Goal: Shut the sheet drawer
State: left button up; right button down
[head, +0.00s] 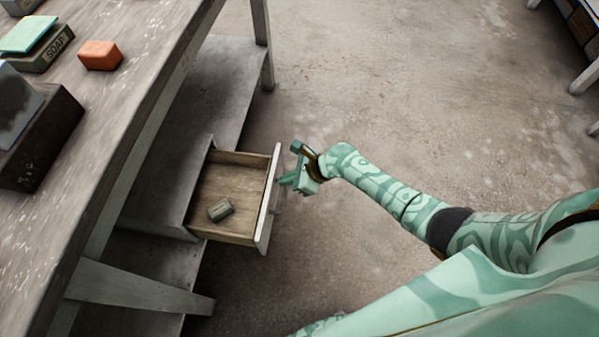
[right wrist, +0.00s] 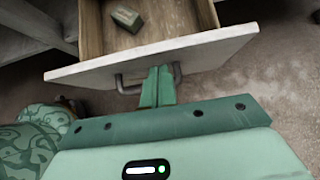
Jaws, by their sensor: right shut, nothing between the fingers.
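The sheet drawer (head: 269,199) stands pulled out from under the workbench, with its pale front facing right. A small greenish block (head: 220,210) lies on its wooden floor; the block also shows in the right wrist view (right wrist: 126,18). My right gripper (head: 284,181) is at the outer side of the drawer front. In the right wrist view its fingers (right wrist: 159,72) are together and empty, close to the front (right wrist: 205,50) and at the metal handle (right wrist: 128,84). Whether they touch it I cannot tell.
The workbench top (head: 120,110) carries an orange block (head: 99,55), a soap box (head: 48,50) and a dark box (head: 40,140). A bench leg (head: 262,40) stands at the back.

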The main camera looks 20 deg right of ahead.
pick_arm(q)
jog(key=shift+w+a+f, duration=0.1)
pick_arm(e)
jog(key=shift+w+a, duration=0.3)
jog(key=shift+a, duration=0.15)
